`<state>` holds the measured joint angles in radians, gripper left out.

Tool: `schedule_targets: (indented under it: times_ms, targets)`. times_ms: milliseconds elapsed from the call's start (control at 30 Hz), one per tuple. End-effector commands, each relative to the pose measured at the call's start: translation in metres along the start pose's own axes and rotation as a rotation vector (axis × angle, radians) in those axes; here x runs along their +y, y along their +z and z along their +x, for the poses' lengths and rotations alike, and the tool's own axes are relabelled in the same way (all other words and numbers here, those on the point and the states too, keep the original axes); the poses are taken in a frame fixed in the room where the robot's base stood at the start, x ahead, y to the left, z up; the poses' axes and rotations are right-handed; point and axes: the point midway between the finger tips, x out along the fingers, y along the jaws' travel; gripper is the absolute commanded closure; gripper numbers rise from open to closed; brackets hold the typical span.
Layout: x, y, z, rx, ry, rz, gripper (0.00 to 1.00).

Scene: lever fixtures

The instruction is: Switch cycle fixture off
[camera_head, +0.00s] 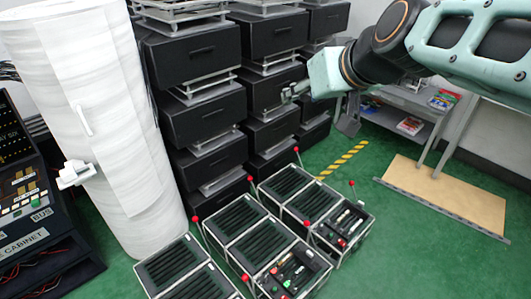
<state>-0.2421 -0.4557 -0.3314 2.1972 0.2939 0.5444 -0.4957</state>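No fixture in the head view is readably marked as the cycle fixture, so I cannot tell which one it is. Low black slotted boxes in metal frames (234,219) stand on the floor at the centre, with thin levers ending in red balls (296,150) along their edges. A white fixture (75,174) with a small protruding part sits on the large white cylinder at left. My gripper (292,92) seems to be the small grey end left of my teal wrist, in front of the black drawer stack. It is too small to tell whether it is open.
Black drawer units (207,105) are stacked behind the boxes. The white cylinder (120,130) and a control console (25,190) fill the left side. A grey shelf (412,112) and a tan board (445,195) stand at right. Green floor (420,265) is clear at lower right.

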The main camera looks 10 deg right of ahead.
Motion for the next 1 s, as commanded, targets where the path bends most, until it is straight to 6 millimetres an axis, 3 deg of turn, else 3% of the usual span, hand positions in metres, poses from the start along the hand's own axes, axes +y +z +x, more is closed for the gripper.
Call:
schedule_targets:
  times_ms: [33,100,400,467,500,667,767,867,1000]
  targets:
    - [0.015,-0.007,0.028,0.052,0.015,-0.021,0.61]
    - [0.039,-0.03,0.046,0.125,0.056,-0.055,0.61]
    - [0.127,-0.097,0.095,0.313,0.302,-0.212,0.61]
    - [0.142,-0.106,0.101,0.336,0.358,-0.247,0.61]
    - [0.139,-0.105,0.112,0.319,0.36,-0.269,0.61]
    - [0.114,-0.076,0.174,0.204,0.314,-0.338,0.61]
    - [0.099,-0.048,0.22,0.12,0.285,-0.378,0.61]
    - [0.085,-0.011,0.272,0.02,0.251,-0.42,0.61]
    - [0.068,0.059,0.349,-0.146,0.199,-0.468,0.61]
